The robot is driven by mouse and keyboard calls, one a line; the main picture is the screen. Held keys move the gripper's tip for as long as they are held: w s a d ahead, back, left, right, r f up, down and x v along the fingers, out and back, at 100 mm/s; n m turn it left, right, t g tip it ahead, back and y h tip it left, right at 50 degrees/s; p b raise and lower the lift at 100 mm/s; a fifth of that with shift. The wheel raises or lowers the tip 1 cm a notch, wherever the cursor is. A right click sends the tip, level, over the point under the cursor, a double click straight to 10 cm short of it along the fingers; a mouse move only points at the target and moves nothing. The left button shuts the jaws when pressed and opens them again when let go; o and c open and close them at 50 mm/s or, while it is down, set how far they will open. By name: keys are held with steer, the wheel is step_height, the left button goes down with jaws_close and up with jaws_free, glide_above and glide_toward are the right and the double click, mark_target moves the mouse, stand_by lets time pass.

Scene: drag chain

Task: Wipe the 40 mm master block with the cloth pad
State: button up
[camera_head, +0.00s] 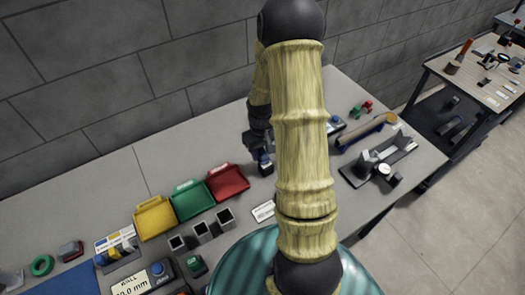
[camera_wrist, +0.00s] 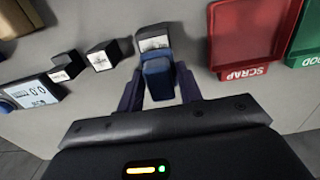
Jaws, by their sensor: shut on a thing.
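My gripper (camera_wrist: 158,84) is shut on a blue pad (camera_wrist: 157,76), held between its two dark fingers; this looks like the cloth pad. Just beyond the pad stands a dark block (camera_wrist: 153,37) with a white label, the largest of three labelled blocks in the wrist view. The pad overlaps its lower edge in the picture; I cannot tell whether they touch. A middle block (camera_wrist: 103,56) and a smaller one (camera_wrist: 66,65) stand to its left. The labels are too blurred to show which is 40 mm. In the head view my gripper (camera_head: 261,155) is low over the bench, partly behind my arm.
A red scrap tray (camera_wrist: 250,40) is right of the labelled block, with a green tray (camera_wrist: 306,45) beyond it. A display device (camera_wrist: 32,92) stands at left. The head view also shows a yellow tray (camera_head: 154,218) and a grey fixture (camera_head: 378,160).

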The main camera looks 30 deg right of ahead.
mark_target(264, 152)
steer(key=r+p, duration=0.1)
steer(key=r, duration=0.2)
steer(key=shift+s+d+r+p, duration=0.1)
steer(key=shift+s+r+p, duration=0.3)
step_height(264, 152, up, 4)
steer(key=p, duration=0.3)
steer(key=shift+w+f, duration=0.1)
steer(key=shift+w, duration=0.15)
steer(key=shift+s, duration=0.25)
